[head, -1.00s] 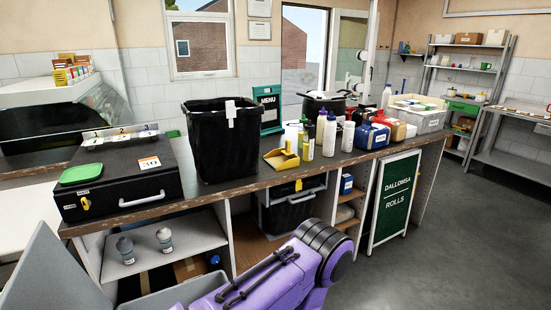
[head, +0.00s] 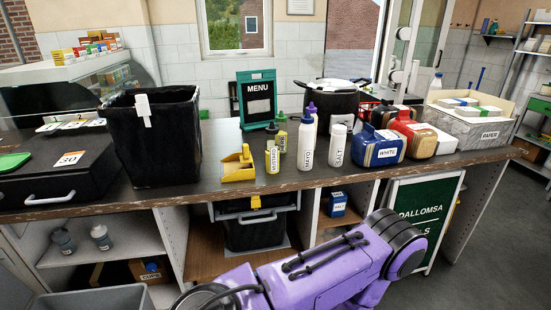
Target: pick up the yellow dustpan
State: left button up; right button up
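The yellow dustpan (head: 238,166) sits on the counter top near its front edge, with its upright part facing up. It stands between the black bin on its left and the yellow-labelled bottles on its right. My purple arm crosses the lower part of the head view, below the counter front. Neither of my grippers shows in the view, so I cannot see what they hold.
A black bin (head: 155,140) stands left of the dustpan, and a mustard bottle (head: 272,160) and mayo bottle (head: 307,143) stand right. A menu sign (head: 257,99) is behind. The counter (head: 215,190) is bare just left of the dustpan. A grey bin (head: 95,301) is at lower left.

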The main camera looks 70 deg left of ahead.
aim_at(236, 166)
jog(key=i, duration=0.6)
jog(key=u, duration=2)
jog(key=i, duration=1.1)
jog(key=u, duration=0.1)
